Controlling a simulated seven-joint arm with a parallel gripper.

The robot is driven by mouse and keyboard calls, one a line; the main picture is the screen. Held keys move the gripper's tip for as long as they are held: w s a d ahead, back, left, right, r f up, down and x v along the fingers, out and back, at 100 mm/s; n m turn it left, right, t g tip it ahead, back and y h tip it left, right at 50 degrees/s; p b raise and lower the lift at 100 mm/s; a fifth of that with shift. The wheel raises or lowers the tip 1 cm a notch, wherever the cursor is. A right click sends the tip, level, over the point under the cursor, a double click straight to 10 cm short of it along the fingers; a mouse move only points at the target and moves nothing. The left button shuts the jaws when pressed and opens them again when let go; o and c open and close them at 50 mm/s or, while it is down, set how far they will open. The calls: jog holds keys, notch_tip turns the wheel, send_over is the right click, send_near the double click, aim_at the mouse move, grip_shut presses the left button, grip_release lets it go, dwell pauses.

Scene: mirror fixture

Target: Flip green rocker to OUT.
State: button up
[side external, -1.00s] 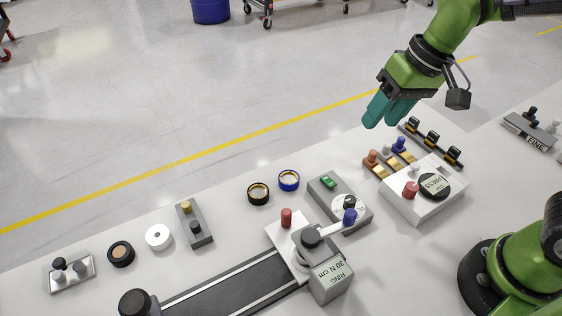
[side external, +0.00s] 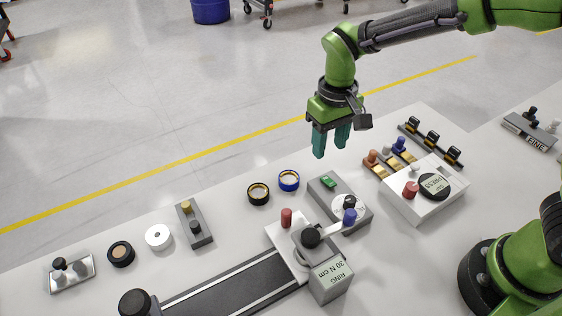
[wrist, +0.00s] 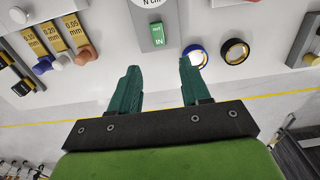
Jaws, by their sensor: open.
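The green rocker (side external: 329,182) sits at the far end of a grey box (side external: 324,194) on the white bench. It also shows in the wrist view (wrist: 157,34), near the top, with "OUT" and "IN" lettering. I cannot tell from the frames which side is pressed down. My gripper (side external: 331,150) points down above the bench, above and behind the rocker in the side view. It is open and empty. In the wrist view its two teal fingers (wrist: 157,78) are spread apart below the rocker, and nothing lies between them.
A blue ring (side external: 289,181) and a black ring (side external: 258,194) lie beside the grey box. Colour-knobbed gauge blocks (side external: 385,162) and a white press box (side external: 424,193) stand to the right.

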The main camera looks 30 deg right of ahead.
aim_at(324, 177)
notch_tip(324, 177, down, 8)
jog(key=shift+f, duration=0.25)
